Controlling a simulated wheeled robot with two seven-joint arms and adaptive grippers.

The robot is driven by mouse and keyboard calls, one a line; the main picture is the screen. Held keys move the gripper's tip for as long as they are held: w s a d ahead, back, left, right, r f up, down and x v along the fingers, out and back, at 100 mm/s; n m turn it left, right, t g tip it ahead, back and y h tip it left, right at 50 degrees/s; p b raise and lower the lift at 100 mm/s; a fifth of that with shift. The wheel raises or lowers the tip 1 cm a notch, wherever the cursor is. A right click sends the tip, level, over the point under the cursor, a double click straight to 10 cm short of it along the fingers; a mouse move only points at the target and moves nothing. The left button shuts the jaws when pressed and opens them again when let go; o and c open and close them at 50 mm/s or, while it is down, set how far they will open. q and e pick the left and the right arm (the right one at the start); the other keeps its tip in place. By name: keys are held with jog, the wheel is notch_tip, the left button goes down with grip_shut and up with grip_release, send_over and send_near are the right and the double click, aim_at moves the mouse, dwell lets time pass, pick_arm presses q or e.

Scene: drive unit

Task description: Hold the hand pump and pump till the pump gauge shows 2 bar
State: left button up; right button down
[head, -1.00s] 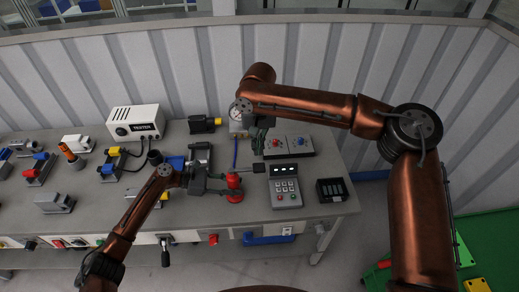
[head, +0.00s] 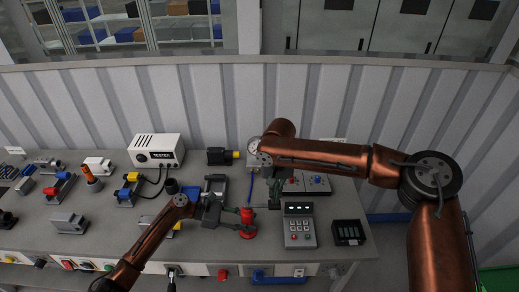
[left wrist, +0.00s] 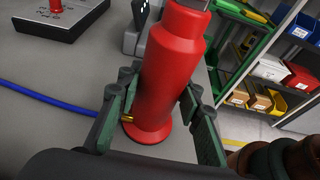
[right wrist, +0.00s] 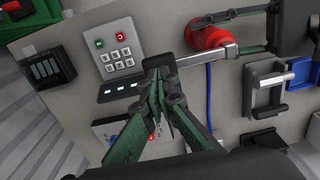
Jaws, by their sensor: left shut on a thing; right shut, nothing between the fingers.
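The red hand pump (head: 248,225) stands on the bench. My left gripper (head: 236,223) is shut around its red body, also seen in the left wrist view (left wrist: 172,75). The pump's metal lever (right wrist: 208,54) ends in a dark grip (right wrist: 159,61). My right gripper (head: 274,201) is shut and empty; in the right wrist view its fingertips (right wrist: 160,82) are at the dark grip, contact unclear. A round gauge (head: 253,147) shows partly behind my right arm; its reading is too small to tell.
A keypad unit (head: 299,231) and a black slotted box (head: 348,233) stand right of the pump. A box with red and blue knobs (head: 318,183) is behind. A blue hose (right wrist: 209,95) runs from the pump. A white tester (head: 157,150) and several fixtures fill the left.

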aim_at(274, 205)
jog(key=shift+f, duration=0.1)
jog(key=shift+a+f, duration=0.2)
jog(key=shift+f, duration=2.25)
jog(key=shift+d+r, duration=0.2)
jog(key=shift+r, duration=2.35)
jog(key=shift+f, duration=0.1)
dwell(0.6)
dwell(1.5)
